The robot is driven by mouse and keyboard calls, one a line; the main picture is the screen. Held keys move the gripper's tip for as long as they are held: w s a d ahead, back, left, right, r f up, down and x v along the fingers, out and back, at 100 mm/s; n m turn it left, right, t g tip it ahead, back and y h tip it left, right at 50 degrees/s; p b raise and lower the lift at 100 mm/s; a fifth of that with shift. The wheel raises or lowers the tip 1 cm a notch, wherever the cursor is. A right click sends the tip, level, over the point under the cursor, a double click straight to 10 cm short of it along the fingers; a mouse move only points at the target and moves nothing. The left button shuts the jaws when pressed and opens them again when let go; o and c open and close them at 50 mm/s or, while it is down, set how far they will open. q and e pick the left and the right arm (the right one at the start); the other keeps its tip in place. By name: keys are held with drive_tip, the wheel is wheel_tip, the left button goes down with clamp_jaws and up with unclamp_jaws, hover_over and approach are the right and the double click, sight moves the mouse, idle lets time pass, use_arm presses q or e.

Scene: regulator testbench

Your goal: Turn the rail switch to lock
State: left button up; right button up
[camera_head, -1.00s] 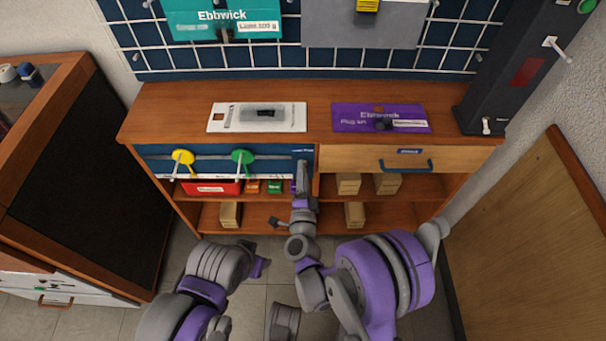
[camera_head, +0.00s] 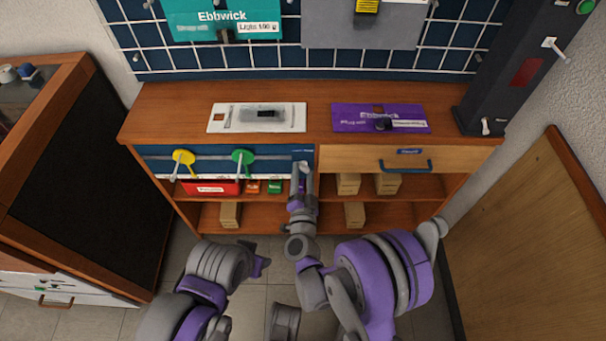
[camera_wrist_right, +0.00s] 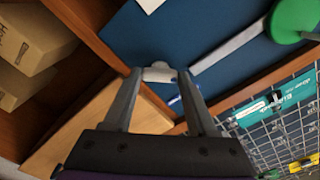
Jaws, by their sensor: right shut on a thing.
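A small pale knob (camera_wrist_right: 158,72), seemingly the rail switch, sits at the end of the pale rail on the blue panel (camera_wrist_right: 160,35). In the head view the blue panel (camera_head: 212,152) is the front left of the bench, and the knob is hidden behind my gripper. My right gripper (camera_head: 302,168) is at the panel's right end. In the right wrist view its fingertips (camera_wrist_right: 159,74) are on both sides of the knob, shut on it. My left arm (camera_head: 215,275) is low in the head view; its finger state cannot be made out.
A yellow knob (camera_head: 183,157) and a green knob (camera_head: 242,157) sit on the rail to the left. A wooden drawer (camera_head: 350,158) with a blue handle is right of the panel. Shelves below hold several small boxes (camera_head: 388,184). A dark column (camera_head: 520,75) stands at the right.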

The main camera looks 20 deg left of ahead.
idle(0.3)
drive_tip(key=o, duration=1.4)
drive_tip(key=shift+c, duration=0.2)
use_arm(q)
drive_tip(key=shift+s, duration=0.1)
